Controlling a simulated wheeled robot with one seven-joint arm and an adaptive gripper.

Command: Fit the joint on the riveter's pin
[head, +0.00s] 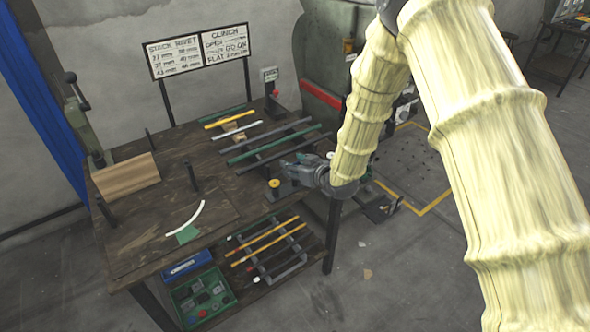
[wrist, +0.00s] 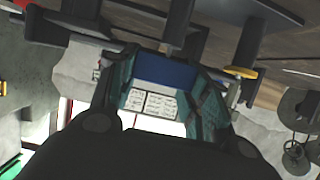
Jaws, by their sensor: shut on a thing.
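My gripper (head: 303,170) is at the right edge of the workbench, beside a dark upright block, which I take for the riveter (head: 284,190). In the wrist view my gripper (wrist: 160,95) shows dark links and teal finger parts at left and right. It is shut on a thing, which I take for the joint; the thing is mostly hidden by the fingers. A yellow round knob (head: 274,184) stands just left of my gripper, and a yellow disc (wrist: 241,72) shows in the wrist view. The riveter's pin cannot be made out, nor whether the joint touches it.
Grey and green bars (head: 275,143) lie on the workbench (head: 225,205) behind my gripper. A wooden block (head: 127,178) and dark posts stand at left. Yellow bars (head: 268,244) lie on the lower shelf, near a green bin (head: 203,298). Signs (head: 200,52) stand at the back.

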